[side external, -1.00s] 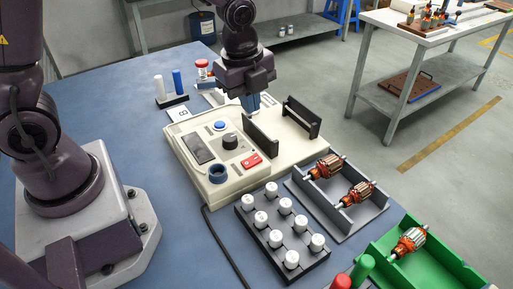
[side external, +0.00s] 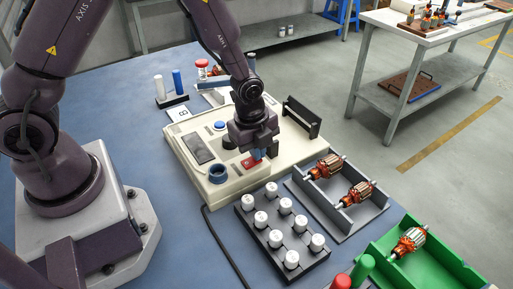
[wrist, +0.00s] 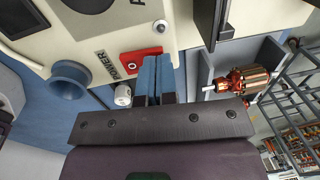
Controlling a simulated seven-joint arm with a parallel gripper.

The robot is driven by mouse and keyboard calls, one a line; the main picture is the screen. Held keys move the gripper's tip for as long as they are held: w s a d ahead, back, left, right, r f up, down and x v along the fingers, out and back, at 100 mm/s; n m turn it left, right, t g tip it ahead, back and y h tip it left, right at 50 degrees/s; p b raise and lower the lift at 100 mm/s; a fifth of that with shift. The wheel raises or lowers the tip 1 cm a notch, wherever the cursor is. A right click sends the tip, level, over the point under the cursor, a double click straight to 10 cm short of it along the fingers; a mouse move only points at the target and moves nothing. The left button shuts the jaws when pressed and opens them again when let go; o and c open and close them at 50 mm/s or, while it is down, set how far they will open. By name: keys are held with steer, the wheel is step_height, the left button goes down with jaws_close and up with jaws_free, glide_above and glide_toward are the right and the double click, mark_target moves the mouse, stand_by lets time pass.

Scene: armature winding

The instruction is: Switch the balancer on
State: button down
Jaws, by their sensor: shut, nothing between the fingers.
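The balancer (side external: 194,172) is a cream box with a dark display, a blue button, a blue ring and a red power switch. The red power switch (side external: 251,162) is partly hidden by my gripper in the side view. It also shows in the wrist view (wrist: 139,59), beside the word POWER, with a round O mark on its visible part. My gripper (side external: 257,155) is shut and empty, its blue fingertips right at the switch. In the wrist view the fingertips (wrist: 156,60) overlap the switch's right end; I cannot tell whether they touch it.
A dark upright support (side external: 301,117) stands on the balancer's right part. A black rack of white caps (side external: 282,233) and a grey tray with two armatures (side external: 343,221) lie in front. A green tray (side external: 448,268) holds another armature.

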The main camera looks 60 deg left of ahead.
steer(key=shift+f, duration=0.25)
stand_by(0.3)
steer(key=shift+s+r, duration=0.35)
steer(key=shift+s, duration=0.3)
step_height(320, 180, up, 14)
steer(key=w, duration=0.1)
steer(key=shift+w, duration=0.35)
stand_by(0.3)
